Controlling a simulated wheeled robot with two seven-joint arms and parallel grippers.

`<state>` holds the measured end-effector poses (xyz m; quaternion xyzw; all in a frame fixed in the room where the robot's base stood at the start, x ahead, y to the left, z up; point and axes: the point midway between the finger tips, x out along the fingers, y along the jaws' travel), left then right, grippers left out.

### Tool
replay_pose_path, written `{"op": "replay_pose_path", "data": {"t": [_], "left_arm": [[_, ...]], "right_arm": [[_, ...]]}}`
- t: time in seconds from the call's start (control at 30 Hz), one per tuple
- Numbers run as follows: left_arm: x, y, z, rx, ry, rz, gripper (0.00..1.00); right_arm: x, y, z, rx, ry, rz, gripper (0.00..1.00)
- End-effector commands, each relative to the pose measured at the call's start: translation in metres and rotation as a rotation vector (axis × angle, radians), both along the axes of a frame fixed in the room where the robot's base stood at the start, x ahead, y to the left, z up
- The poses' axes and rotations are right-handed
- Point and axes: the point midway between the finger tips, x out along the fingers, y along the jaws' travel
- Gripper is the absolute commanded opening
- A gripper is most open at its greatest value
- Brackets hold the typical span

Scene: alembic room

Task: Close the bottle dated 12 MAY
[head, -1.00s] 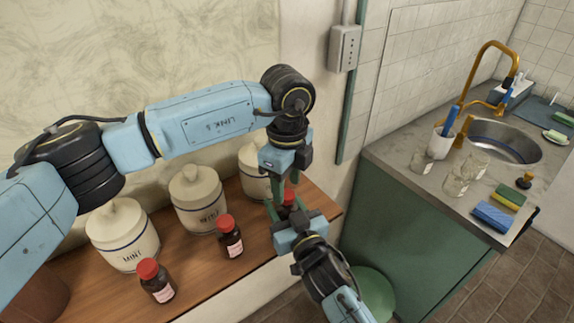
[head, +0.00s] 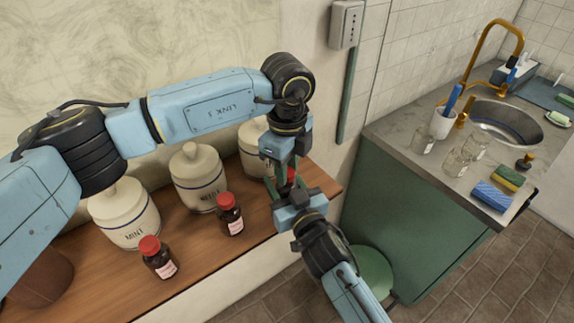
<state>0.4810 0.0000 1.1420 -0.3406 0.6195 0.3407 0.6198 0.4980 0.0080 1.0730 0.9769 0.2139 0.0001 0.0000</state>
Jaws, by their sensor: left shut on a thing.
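My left gripper (head: 284,172) comes from above, pointing down at the right end of the shelf. It is shut on a red cap (head: 291,174), which shows between its fingers. My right gripper (head: 281,190) reaches up from below, just under the left one. The bottle under the cap is mostly hidden by both grippers, and I cannot tell whether the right fingers are shut on it. Two dark brown bottles with red caps stand on the shelf: a middle one (head: 231,218) and a left one (head: 160,262). Their white labels are too small to read.
Several cream lidded jars (head: 125,215) line the back of the wooden shelf (head: 205,262) along the wall. To the right, a green cabinet (head: 410,215) carries a counter with a sink (head: 505,122), glass jars and sponges (head: 492,195). A green round bin (head: 372,272) stands below.

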Motion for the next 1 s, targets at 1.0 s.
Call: {"op": "replay_pose_path", "data": {"t": [1.0], "left_arm": [[0.0, -0.0002, -0.0008, 0.0, 0.0, -1.835, 0.01]], "right_arm": [[0.0001, -0.0003, -0.0003, 0.0, 0.001, -0.001, 0.0]]}}
